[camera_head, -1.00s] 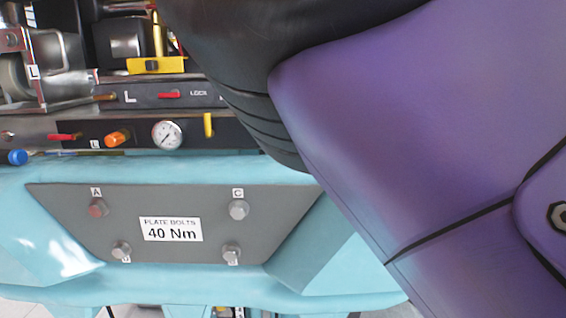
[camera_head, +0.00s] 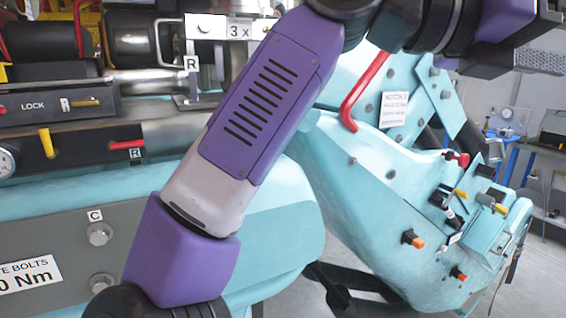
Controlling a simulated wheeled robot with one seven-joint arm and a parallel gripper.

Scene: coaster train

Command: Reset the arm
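My purple and grey arm (camera_head: 258,115) crosses the head view from the lower left to the upper right, close to the camera. Its black joints show at the bottom left and at the top. My gripper is not visible in this view. Behind the arm stands the light teal coaster train body (camera_head: 380,215). The arm hides part of the train's middle.
A grey plate with bolts (camera_head: 100,234) is at the lower left. A dark panel marked LOCK (camera_head: 50,108) lies above it. A red handle (camera_head: 362,92) sticks out of the teal body. Knobs and switches (camera_head: 470,200) are at the right, with open floor beyond.

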